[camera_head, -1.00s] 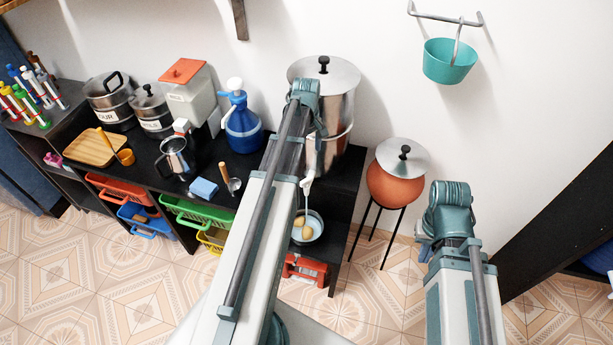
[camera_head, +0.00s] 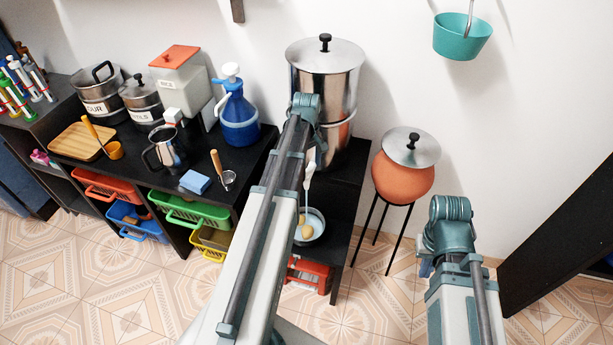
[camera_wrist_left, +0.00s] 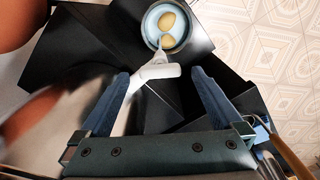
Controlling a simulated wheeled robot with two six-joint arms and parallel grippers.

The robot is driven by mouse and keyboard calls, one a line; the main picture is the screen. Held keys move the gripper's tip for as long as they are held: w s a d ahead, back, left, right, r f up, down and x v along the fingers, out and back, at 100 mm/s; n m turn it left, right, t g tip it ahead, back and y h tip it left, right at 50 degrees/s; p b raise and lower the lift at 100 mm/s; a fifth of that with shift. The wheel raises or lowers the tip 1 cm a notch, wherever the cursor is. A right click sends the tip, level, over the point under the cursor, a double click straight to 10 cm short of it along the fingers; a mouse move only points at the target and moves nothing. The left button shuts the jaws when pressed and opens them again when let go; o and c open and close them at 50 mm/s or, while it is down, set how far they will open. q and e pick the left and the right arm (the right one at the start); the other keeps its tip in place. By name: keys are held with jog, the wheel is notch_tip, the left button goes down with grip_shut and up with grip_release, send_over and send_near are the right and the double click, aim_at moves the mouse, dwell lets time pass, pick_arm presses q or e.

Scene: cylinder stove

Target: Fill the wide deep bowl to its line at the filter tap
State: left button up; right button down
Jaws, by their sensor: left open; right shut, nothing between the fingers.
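The steel filter (camera_head: 326,75) stands on the black shelf, with its white tap (camera_head: 310,172) at its front. The bowl (camera_head: 322,225) sits below the tap, with a pale interior and two tan, round lumps in it. It also shows in the left wrist view (camera_wrist_left: 148,32). A thin pale strand, seemingly water, runs from the tap into the bowl. I cannot make out the line. My left gripper (camera_wrist_left: 165,85) is open, its fingers either side of the white tap (camera_wrist_left: 158,72) in the wrist view; contact is unclear. My right gripper is hidden behind its arm.
An orange clay pot (camera_head: 402,180) on a thin black stand is right of the shelf. A blue jug (camera_head: 238,118), steel pitcher (camera_head: 168,148) and blue sponge (camera_head: 195,181) stand left of the filter. A teal bucket (camera_head: 462,36) hangs on the wall. Open floor lies in front.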

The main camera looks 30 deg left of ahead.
pick_arm(q)
jog(key=shift+f+b, duration=0.4)
jog(key=shift+f, duration=0.45)
pick_arm(e)
jog(key=shift+f, duration=0.85)
pick_arm(q)
jog(key=c, duration=1.4)
jog(key=shift+m, duration=0.4)
jog(key=m, duration=0.4)
jog(key=shift+m, duration=0.4)
jog(key=m, duration=0.5)
